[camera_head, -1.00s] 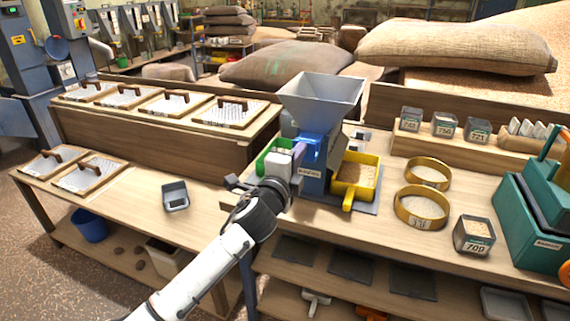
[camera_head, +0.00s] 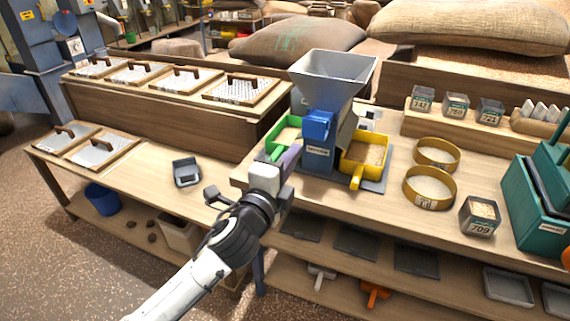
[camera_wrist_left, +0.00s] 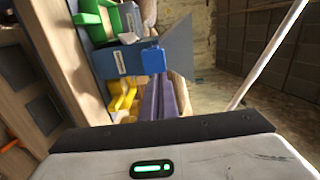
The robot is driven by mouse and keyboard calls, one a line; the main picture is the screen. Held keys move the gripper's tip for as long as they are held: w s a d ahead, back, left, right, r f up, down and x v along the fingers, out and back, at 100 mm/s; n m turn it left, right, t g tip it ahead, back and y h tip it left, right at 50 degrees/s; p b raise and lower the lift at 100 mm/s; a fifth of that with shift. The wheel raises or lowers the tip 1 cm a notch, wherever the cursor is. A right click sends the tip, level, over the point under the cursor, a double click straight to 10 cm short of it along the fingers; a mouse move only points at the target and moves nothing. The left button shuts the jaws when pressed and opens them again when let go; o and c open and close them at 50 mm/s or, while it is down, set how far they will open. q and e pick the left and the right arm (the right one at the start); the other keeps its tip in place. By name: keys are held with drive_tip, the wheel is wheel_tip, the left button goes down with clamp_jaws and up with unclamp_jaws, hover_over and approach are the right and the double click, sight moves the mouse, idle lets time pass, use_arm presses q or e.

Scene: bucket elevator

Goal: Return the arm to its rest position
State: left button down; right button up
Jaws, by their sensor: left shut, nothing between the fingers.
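My left arm comes in from the bottom of the head view. Its gripper (camera_head: 287,161) is in front of the grey hopper machine (camera_head: 333,78) and apart from it, near the green tray. In the left wrist view the purple fingers (camera_wrist_left: 166,98) lie together with nothing between them. The machine's blue block (camera_head: 318,125) is just beyond the gripper. A green tray (camera_head: 276,143) is on the machine's left and a yellow tray (camera_head: 364,160) with grain is on its right. My right gripper is not in view.
A small grey scoop-like tray (camera_head: 186,171) lies on the lower table left of my arm. Two brass sieve rings (camera_head: 430,189), a jar of grain marked 709 (camera_head: 480,216) and a teal machine (camera_head: 537,200) stand to the right. Free tabletop lies in front of the machine.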

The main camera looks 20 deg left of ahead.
use_arm(q)
drive_tip(key=s+a+f+n+g, duration=0.2)
drive_tip(key=s+f+n, duration=0.6)
drive_tip(key=s+f, duration=0.8)
drive_tip(key=s+a+f+n+g, duration=0.2)
drive_tip(key=s+f+n+g, duration=0.5)
drive_tip(key=s+f, duration=0.9)
wheel_tip(320, 180, down, 3)
drive_tip(key=n, duration=0.2)
drive_tip(key=shift+n, duration=0.3)
